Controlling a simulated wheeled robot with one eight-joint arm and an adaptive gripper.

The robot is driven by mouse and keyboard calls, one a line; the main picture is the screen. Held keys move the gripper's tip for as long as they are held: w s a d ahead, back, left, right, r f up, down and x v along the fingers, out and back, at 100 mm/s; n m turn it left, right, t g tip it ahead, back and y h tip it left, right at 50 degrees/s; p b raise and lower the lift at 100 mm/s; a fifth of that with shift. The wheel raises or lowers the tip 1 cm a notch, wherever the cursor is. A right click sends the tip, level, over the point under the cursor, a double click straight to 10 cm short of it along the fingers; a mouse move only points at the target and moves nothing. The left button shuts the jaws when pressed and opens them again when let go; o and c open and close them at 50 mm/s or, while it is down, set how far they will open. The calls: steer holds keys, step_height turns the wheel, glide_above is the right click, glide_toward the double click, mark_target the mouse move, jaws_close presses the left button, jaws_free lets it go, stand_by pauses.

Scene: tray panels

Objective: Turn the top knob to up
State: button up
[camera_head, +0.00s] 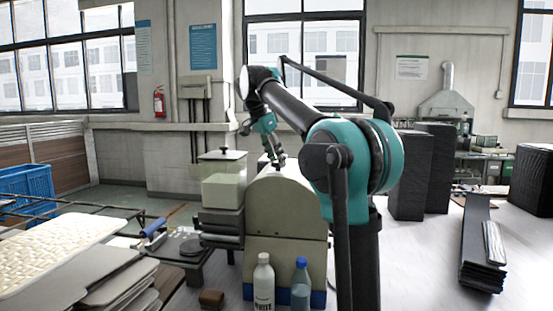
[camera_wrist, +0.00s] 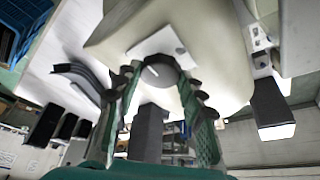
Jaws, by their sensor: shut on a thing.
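In the wrist view a round dark grey knob (camera_wrist: 160,72) with a small pale mark sits on a white plate (camera_wrist: 170,42) on a cream machine body. My gripper (camera_wrist: 161,80) has one green finger on each side of the knob and is shut on it. The pale mark's direction is hard to read. In the head view my gripper (camera_head: 278,160) reaches down to the top of the cream machine (camera_head: 287,220). The knob itself is hidden there by the machine and my arm.
A white bottle (camera_head: 263,285) and a blue-capped bottle (camera_head: 300,287) stand before the machine. A cream box with a lid (camera_head: 223,190) stands left of it. Stacked cardboard (camera_head: 110,285) lies at the lower left. Black stacks (camera_head: 408,180) stand on the right; the pale surface there is partly clear.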

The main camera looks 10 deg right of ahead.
steer(key=m+g, duration=0.1)
steer(key=m, duration=0.3)
steer(key=shift+w+m+g, duration=0.2)
steer(key=shift+m+g, duration=0.1)
steer(key=shift+g, duration=0.1)
steer(key=m, duration=0.2)
steer(key=m+g, duration=0.1)
steer(key=m, duration=0.1)
steer(key=shift+w+m+g, duration=0.2)
steer(key=shift+m+g, duration=0.1)
steer(key=m, duration=0.2)
steer(key=m+g+y, duration=0.1)
steer(key=m, duration=0.1)
steer(key=shift+w+d+g, duration=0.1)
steer(key=shift+g, duration=0.2)
steer(key=shift+d+m+g+y, duration=0.1)
steer(key=shift+m+g+y, duration=0.4)
steer(key=shift+m, duration=1.5)
steer(key=o, duration=1.2)
steer(key=shift+c, duration=0.2)
